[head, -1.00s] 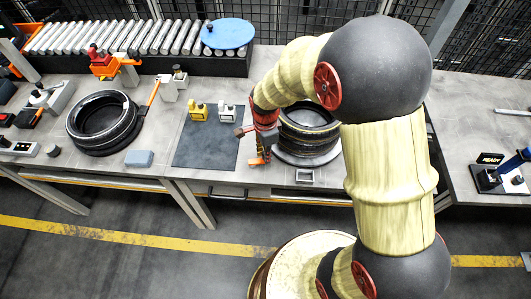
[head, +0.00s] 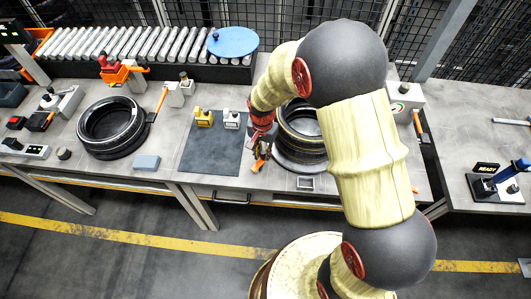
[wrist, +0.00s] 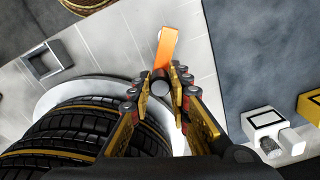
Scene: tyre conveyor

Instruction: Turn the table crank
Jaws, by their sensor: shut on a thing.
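The table crank shows as an orange arm (wrist: 167,46) with a grey knob (wrist: 160,84) in the wrist view. It is beside the round grey turntable (wrist: 52,101), which bears stacked black tyres (wrist: 50,140). My gripper (wrist: 162,86) has its fingertips on either side of the knob and is shut on it. In the head view my gripper (head: 260,148) is at the turntable's left edge, right of the dark mat, with the orange crank arm (head: 258,165) under it. The gripper and my arm hide part of the crank and turntable there.
A dark mat (head: 205,160) bears a yellow block (head: 203,118) and a white block (head: 232,120). A loose tyre (head: 112,125) lies left of it. A roller conveyor (head: 140,45) runs behind. A small square frame (head: 305,182) lies near the table's front edge.

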